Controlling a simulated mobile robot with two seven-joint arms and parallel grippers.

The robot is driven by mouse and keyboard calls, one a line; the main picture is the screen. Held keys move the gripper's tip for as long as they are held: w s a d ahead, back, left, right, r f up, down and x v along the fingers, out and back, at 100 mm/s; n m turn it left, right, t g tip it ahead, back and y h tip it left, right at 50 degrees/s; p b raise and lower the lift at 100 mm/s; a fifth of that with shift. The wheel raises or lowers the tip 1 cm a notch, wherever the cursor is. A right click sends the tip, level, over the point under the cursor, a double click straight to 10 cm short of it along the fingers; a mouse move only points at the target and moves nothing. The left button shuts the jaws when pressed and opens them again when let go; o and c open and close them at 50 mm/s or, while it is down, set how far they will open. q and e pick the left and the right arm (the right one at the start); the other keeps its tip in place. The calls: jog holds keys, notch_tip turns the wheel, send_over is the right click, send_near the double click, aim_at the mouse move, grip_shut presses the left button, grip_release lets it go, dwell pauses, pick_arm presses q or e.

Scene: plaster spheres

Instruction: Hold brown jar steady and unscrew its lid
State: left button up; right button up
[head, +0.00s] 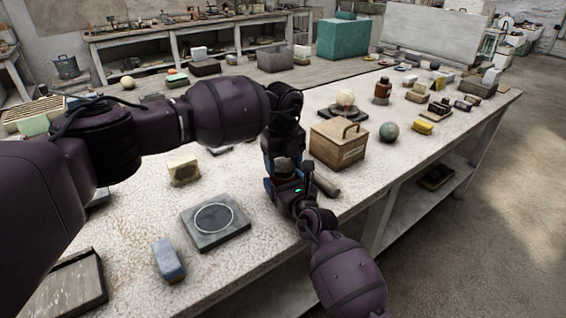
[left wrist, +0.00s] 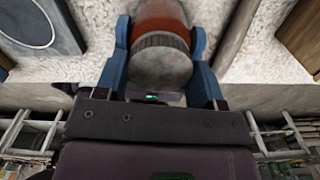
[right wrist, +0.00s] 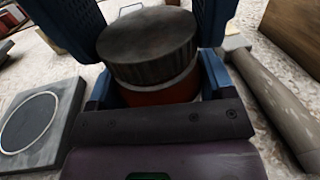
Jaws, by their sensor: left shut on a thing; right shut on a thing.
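The brown jar has a reddish-brown body and a grey ribbed lid (head: 285,165). It is held between my two grippers near the table's front edge. In the right wrist view the lid (right wrist: 148,45) sits on top of the body (right wrist: 165,92). In the left wrist view the lid (left wrist: 160,62) is nearer and the body (left wrist: 160,15) is above it. My left gripper (left wrist: 160,55) appears shut on the lid. My right gripper (right wrist: 160,85) appears shut on the body below it. Overlapping fingers hide the exact contacts.
A slate slab with a ring (head: 216,220) lies to the left of the grippers. A wooden box (head: 338,145) stands at the right, with a grey cylinder (head: 325,185) lying close by. A blue-grey block (head: 169,260) lies nearer the front. Several small items stand further back.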

aim_at(283, 165)
pick_arm(q)
jog(key=n, duration=0.6)
jog(key=shift+n, duration=0.3)
jog(key=shift+r, duration=0.7)
jog(key=shift+r, duration=0.35)
jog(key=shift+r, duration=0.15)
jog(key=shift+r, duration=1.95)
pick_arm(e)
jog(key=o, duration=1.7)
